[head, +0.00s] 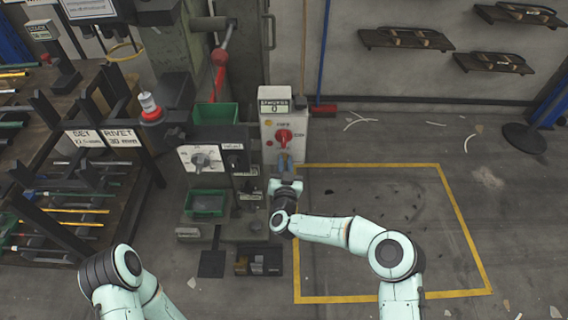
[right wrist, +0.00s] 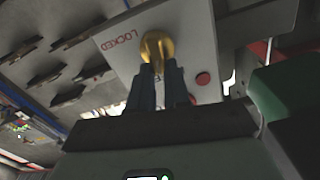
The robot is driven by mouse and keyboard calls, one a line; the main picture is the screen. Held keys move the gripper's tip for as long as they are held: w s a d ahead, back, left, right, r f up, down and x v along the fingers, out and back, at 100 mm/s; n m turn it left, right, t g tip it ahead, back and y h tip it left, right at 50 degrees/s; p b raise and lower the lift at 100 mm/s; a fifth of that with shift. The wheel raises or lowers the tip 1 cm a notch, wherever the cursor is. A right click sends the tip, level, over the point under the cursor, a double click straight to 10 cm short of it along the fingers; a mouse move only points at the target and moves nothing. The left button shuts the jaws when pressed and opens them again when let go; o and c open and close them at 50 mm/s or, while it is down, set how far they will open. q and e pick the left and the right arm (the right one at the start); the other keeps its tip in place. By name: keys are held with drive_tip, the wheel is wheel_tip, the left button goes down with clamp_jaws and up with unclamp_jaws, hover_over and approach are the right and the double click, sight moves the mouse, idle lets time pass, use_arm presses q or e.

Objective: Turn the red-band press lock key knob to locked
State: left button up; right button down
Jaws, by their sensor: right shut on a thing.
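The brass key knob (right wrist: 157,47) sits on a light grey panel (right wrist: 200,30) in the right wrist view. The word LOCKED is printed beside it; another red label is partly hidden by my fingers. My right gripper (right wrist: 160,72) is shut on the knob, with a dark finger on each side of its lower part. In the head view my right gripper (head: 284,162) is at the lower front of the control box (head: 268,125), below its red rotary switch (head: 284,138); the key knob is not clear there. My left arm shows at the lower left, its gripper out of view.
The press with a dial plate (head: 187,160) and green trays (head: 206,203) stands left of the control box. A red button (right wrist: 203,79) is near the knob. A rivet rack (head: 60,150) stands at the left. The yellow-outlined floor at the right is mostly clear.

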use_arm(q)
drive_tip(key=shift+s+a+f+g+b, duration=0.1)
drive_tip(key=shift+s+f+g+b, duration=0.3)
drive_tip(key=shift+s, duration=0.5)
drive_tip(key=shift+s+a+f+g+b, duration=0.1)
drive_tip(key=shift+s+f+g+b, duration=0.1)
drive_tip(key=shift+s+f+b, duration=0.5)
use_arm(e)
drive_tip(key=shift+d+f+m, duration=0.25)
drive_tip(key=shift+f+m, duration=0.1)
drive_tip(key=shift+m, duration=2.25)
drive_tip(key=shift+d+f+m, duration=0.25)
drive_tip(key=shift+f+m, duration=0.05)
drive_tip(key=shift+m, duration=2.3)
drive_tip(key=shift+d+f+m, duration=0.25)
drive_tip(key=shift+f+m, duration=0.1)
drive_tip(key=shift+m, duration=2.25)
use_arm(q)
drive_tip(key=shift+s+r, duration=0.2)
drive_tip(key=shift+r, duration=0.05)
use_arm(e)
drive_tip(key=c, duration=1.1)
unclamp_jaws()
